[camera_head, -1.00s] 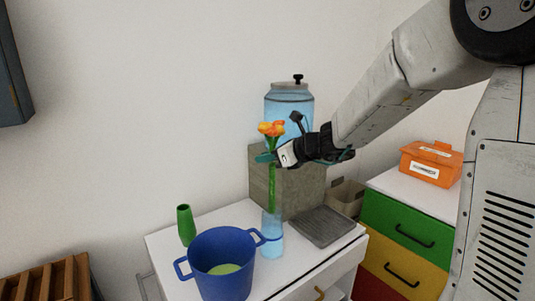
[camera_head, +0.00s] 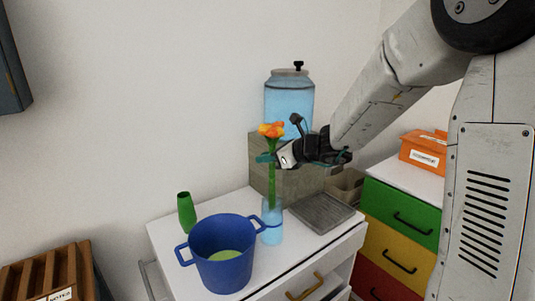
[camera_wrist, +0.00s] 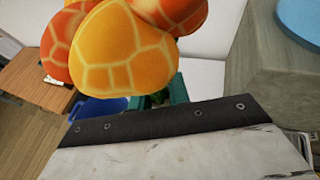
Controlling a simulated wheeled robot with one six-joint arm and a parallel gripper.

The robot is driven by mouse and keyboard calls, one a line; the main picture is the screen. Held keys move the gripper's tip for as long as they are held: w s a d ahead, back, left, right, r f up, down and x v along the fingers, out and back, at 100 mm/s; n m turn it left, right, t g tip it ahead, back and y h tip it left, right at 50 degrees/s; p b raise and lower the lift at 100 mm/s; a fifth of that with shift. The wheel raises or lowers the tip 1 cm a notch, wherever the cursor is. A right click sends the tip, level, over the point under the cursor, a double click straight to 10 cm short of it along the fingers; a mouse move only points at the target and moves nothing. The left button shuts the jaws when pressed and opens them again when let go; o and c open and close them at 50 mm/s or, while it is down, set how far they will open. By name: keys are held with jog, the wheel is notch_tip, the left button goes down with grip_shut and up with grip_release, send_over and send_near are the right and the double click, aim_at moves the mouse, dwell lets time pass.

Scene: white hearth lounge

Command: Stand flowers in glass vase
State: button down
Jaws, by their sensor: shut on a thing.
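The flowers (camera_head: 271,130) have orange-yellow heads and a long green stem that hangs upright. My gripper (camera_head: 266,157) is shut on the stem just under the heads. The clear blue glass vase (camera_head: 272,235) stands on the white cabinet directly below. The stem's lower end overlaps the vase's mouth in the head view; it looks just inside the rim, but the depth is hard to tell. In the wrist view the flower heads (camera_wrist: 125,45) fill the upper middle and hide the vase. A green fingertip (camera_wrist: 178,90) shows behind them.
A blue pot (camera_head: 222,262) stands close to the vase's left, its handle near the glass. A green vase (camera_head: 186,213) is behind it. A grey ribbed tray (camera_head: 322,212) lies right of the vase. A water dispenser (camera_head: 289,103) sits on a stone block (camera_head: 300,185) behind.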

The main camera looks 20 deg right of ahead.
notch_tip(320, 180, down, 6)
jog(key=shift+f, duration=0.15)
dwell(1.2)
